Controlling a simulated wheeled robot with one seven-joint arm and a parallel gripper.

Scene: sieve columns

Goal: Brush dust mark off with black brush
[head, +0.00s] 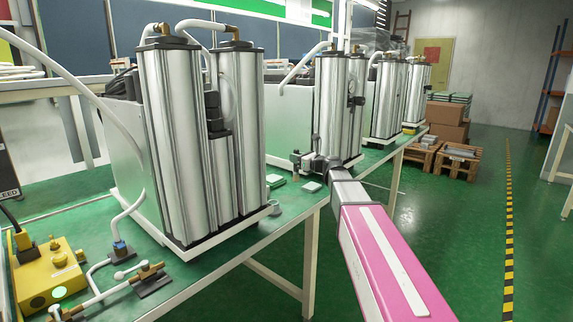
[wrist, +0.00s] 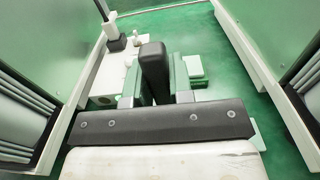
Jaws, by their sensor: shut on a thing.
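My gripper (head: 322,168) is at the end of my pink and white arm, close to the second pair of silver sieve columns (head: 338,105), above the green bench top. In the wrist view my gripper (wrist: 154,92) is shut on a black upright block, which looks like the handle of the black brush (wrist: 152,60). Its bristles are hidden. I cannot make out a dust mark in either view, nor whether the brush touches anything.
A nearer pair of sieve columns (head: 200,140) stands on a white base at the left. Small pale green blocks (head: 312,187) lie on the bench (head: 255,248) between the units. A yellow box (head: 48,278) with brass fittings is at the front left.

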